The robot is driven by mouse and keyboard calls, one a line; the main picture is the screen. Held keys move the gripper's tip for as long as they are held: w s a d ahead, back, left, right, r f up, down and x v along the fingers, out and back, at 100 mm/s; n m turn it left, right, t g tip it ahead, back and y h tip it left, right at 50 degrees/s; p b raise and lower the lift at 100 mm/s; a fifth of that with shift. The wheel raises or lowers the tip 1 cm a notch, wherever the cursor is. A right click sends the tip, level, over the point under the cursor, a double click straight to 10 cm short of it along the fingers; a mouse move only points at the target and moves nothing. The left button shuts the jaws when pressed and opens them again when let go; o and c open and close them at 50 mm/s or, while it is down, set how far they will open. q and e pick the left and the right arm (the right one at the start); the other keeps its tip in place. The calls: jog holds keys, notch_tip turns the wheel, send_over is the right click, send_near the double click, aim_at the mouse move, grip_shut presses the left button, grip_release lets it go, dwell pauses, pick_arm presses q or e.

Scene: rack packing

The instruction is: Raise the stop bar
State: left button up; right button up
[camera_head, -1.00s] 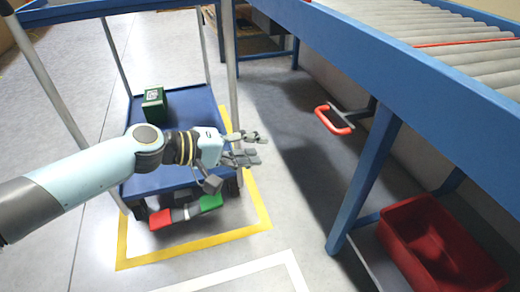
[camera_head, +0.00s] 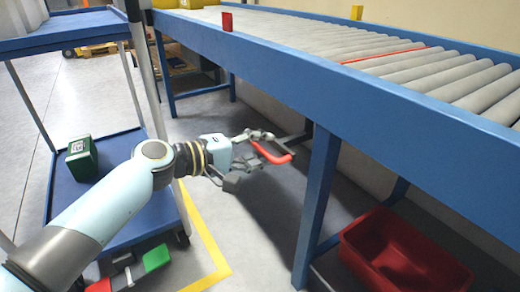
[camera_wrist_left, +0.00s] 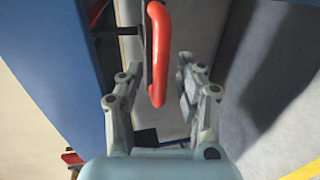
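A red handle (camera_head: 280,160) hangs on a dark arm under the near side of the roller conveyor. My left gripper (camera_head: 264,146) has reached this handle. In the left wrist view the red handle (camera_wrist_left: 158,50) lies between the two spread fingers of my left gripper (camera_wrist_left: 157,85), with gaps visible on both sides. The left gripper is open. A thin red bar (camera_head: 385,54) lies across the conveyor between the rollers, low and about level with them. My right gripper is not in view.
The blue conveyor frame (camera_head: 390,108) and its leg (camera_head: 316,205) stand close right of the handle. A red bin (camera_head: 350,240) sits low at the right. A blue cart (camera_head: 65,30) at the left carries a green box (camera_head: 82,158) on its lower shelf.

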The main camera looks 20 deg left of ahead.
pick_arm(q)
grip_shut()
jog(key=shift+f, duration=0.1)
dwell(0.6)
